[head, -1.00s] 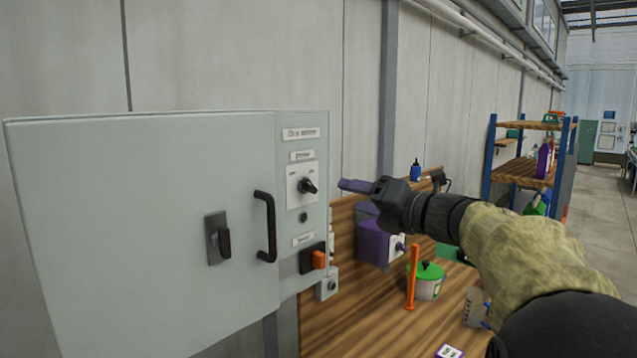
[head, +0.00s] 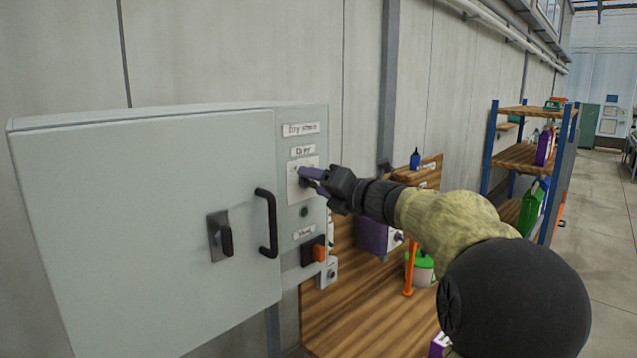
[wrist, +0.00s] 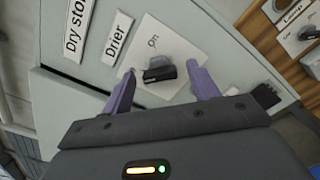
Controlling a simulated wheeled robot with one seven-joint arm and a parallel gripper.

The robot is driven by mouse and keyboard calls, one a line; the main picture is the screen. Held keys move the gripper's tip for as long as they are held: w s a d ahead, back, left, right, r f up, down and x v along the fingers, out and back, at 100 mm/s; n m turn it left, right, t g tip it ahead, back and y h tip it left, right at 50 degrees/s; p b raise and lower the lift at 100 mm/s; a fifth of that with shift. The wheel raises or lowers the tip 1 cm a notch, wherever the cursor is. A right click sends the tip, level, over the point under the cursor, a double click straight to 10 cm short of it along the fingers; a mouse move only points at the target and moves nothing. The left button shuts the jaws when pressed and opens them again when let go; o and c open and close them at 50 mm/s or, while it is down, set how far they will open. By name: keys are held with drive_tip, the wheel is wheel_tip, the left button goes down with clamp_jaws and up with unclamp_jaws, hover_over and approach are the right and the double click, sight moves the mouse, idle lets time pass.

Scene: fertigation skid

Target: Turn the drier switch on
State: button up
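The drier switch is a black rotary knob (wrist: 160,68) on a white plate (wrist: 178,45), under the label "Drier" (wrist: 117,38). "On" is printed on the plate; which mark the knob points to is unclear. In the head view the fingers hide the knob, and the plate (head: 293,188) shows beside them on the grey cabinet (head: 150,215). My gripper (head: 308,175) is at the plate. In the wrist view its two purple fingers are open, one on each side of the knob, with gaps visible. Contact with the knob cannot be made out.
A dark latch (head: 220,237) is further left. A wooden bench (head: 375,315) with an orange post (head: 409,265) lies below my arm. Blue-framed shelves (head: 520,155) stand behind on the right.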

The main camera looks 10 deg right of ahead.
drive_tip(key=c, duration=0.9)
drive_tip(key=shift+m, duration=0.4)
drive_tip(key=m+p, duration=0.1)
drive_tip(key=m, duration=0.3)
drive_tip(key=shift+p, duration=0.35)
drive_tip(key=m+p, duration=0.2)
drive_tip(key=m, duration=0.2)
drive_tip(key=shift+m, duration=0.3)
drive_tip(key=m+p, duration=0.3)
drive_tip(key=m, duration=0.2)
drive_tip(key=shift+f+m+p, duration=0.15)
drive_tip(key=shift+m+p, duration=0.5)
drive_tip(key=shift+m, duration=0.3)
drive_tip(key=shift+f+m+p, duration=0.1)
drive_tip(key=shift+m+p, duration=0.5)
drive_tip(key=shift+m, duration=0.35)
